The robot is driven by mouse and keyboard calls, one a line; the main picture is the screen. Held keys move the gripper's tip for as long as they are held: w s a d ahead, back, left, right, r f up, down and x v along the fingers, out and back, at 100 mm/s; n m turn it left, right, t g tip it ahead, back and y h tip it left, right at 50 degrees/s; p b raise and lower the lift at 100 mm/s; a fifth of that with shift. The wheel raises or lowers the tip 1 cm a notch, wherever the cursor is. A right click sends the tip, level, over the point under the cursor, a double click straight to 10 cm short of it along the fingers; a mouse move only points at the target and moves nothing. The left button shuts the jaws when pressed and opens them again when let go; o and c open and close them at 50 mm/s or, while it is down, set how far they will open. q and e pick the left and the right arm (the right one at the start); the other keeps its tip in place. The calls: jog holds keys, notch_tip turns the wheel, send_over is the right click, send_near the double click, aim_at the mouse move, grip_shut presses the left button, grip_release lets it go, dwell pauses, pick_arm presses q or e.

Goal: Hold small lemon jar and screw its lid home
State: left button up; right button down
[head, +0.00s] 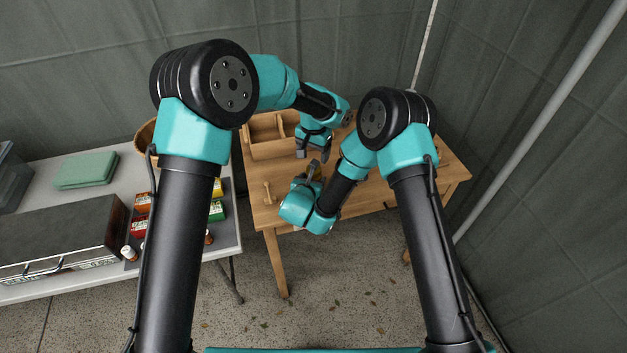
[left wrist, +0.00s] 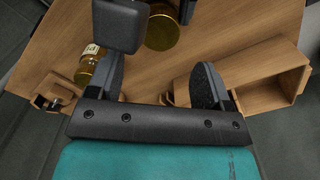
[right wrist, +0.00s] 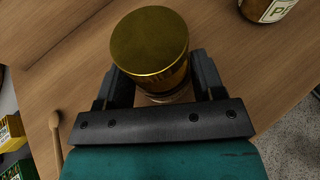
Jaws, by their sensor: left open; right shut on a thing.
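The small lemon jar (right wrist: 167,82), amber glass with a broad gold lid (right wrist: 150,42), stands between the fingers of my right gripper (right wrist: 158,88), which is shut on it. The lid sits on top of the jar; I cannot tell how tight it is. In the left wrist view the gold lid (left wrist: 162,32) shows at the top, beyond the fingers. My left gripper (left wrist: 162,78) is open and empty, apart from the lid. In the head view my left gripper (head: 313,153) is just above my right gripper (head: 312,172), and the jar is mostly hidden.
Another labelled jar (left wrist: 91,62) stands on the wooden table (head: 375,190); its label also shows in the right wrist view (right wrist: 267,8). A wooden box (head: 268,148) and a wooden utensil (right wrist: 56,140) are nearby. A white table (head: 108,185) with boxes stands at left.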

pick_arm(q)
notch_tip(320, 180, down, 6)
jog(key=shift+f, duration=0.25)
jog(key=c, duration=0.9)
jog(key=o, duration=1)
jog(key=shift+r, duration=0.15)
jog(key=shift+r, duration=2.15)
jog(key=shift+c, duration=0.5)
